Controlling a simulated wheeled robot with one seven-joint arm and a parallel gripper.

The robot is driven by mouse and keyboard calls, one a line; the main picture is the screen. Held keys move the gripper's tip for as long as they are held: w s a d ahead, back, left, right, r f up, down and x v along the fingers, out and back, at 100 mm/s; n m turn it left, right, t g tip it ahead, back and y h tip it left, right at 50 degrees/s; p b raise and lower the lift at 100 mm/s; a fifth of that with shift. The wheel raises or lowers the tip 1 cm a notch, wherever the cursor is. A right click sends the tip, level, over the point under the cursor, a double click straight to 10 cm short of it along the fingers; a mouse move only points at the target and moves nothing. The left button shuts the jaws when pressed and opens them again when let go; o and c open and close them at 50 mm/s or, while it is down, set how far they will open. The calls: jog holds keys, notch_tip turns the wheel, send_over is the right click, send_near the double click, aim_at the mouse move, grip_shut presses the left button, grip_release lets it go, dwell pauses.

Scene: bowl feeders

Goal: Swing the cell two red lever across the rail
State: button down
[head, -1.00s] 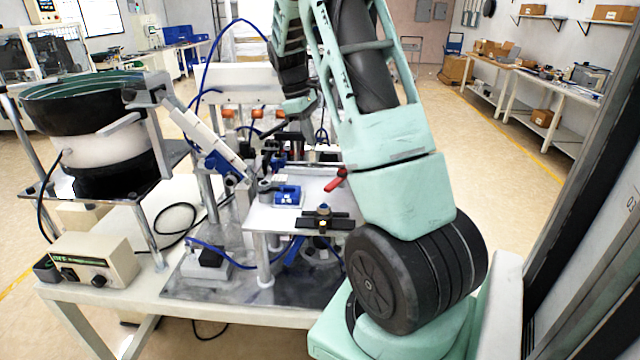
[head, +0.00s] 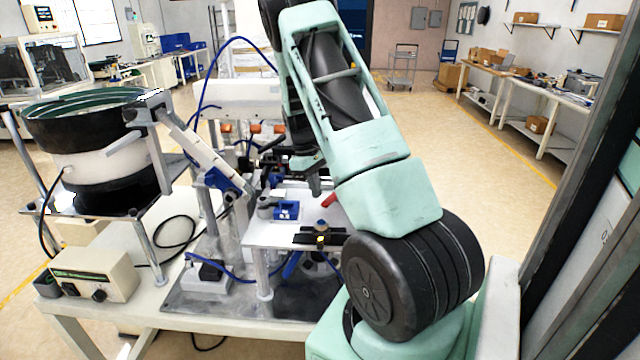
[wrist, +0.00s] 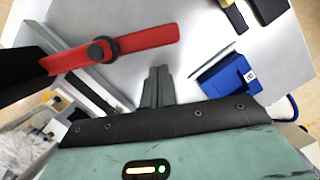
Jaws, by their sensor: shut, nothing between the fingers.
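The red lever (wrist: 140,41) lies across the upper left of the wrist view, with a dark round pivot collar around it. Its left end meets a dark block. In the head view, only a small red part of the lever (head: 328,200) shows beside my arm. My gripper (wrist: 161,70) is shut and empty, its fingertips below the lever's right half in the wrist view. I cannot tell their height relative to it. In the head view my gripper (head: 315,188) hangs just left of the red part. A pale metal strip (wrist: 92,88), possibly the rail, runs below the pivot.
A blue block (wrist: 228,82) sits on the white plate right of my gripper; it also shows in the head view (head: 286,210). A black bracket (head: 318,238) is at the plate's front. The bowl feeder (head: 85,120) stands left. Bare plate lies between lever and blue block.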

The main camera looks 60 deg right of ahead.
aim_at(327, 199)
jog(key=shift+s, duration=0.75)
jog(key=shift+f, duration=0.1)
jog(key=shift+a, duration=0.1)
jog(key=shift+s+a+n, duration=0.1)
jog(key=shift+s+n, duration=0.15)
jog(key=shift+n, duration=0.35)
jog(key=shift+s+a+b, duration=0.3)
jog(key=shift+s+b, duration=0.05)
jog(key=shift+s, duration=0.6)
jog(key=shift+w+d, duration=0.1)
jog(key=shift+w, duration=0.05)
